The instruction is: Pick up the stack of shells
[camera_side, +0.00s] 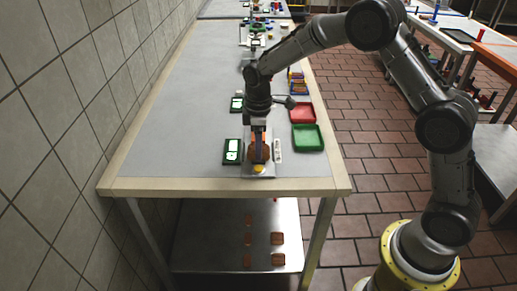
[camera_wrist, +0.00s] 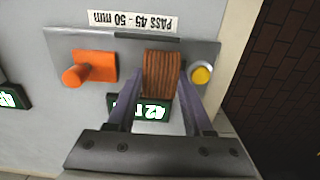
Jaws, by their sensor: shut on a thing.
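The stack of shells (camera_wrist: 162,68) is brown and ridged, and shows between my two fingers in the wrist view. My gripper (camera_wrist: 163,84) is shut on it, one finger at each side. The stack is at a grey metal plate (camera_wrist: 204,50), between an orange block with a round peg (camera_wrist: 94,68) and a yellow knob (camera_wrist: 201,75). In the side view my gripper (camera_side: 258,152) is low over the near end of the table, with the brown stack (camera_side: 266,153) partly hidden by it. I cannot tell whether the stack touches the plate.
A label reading "PASS 45 - 50 mm" (camera_wrist: 132,21) lies beside the plate. A dark display with green digits (camera_side: 232,151) stands left of the plate. A green tray (camera_side: 307,138) and a red tray (camera_side: 303,113) are to the right. Several brown pieces (camera_side: 278,239) lie on the lower shelf.

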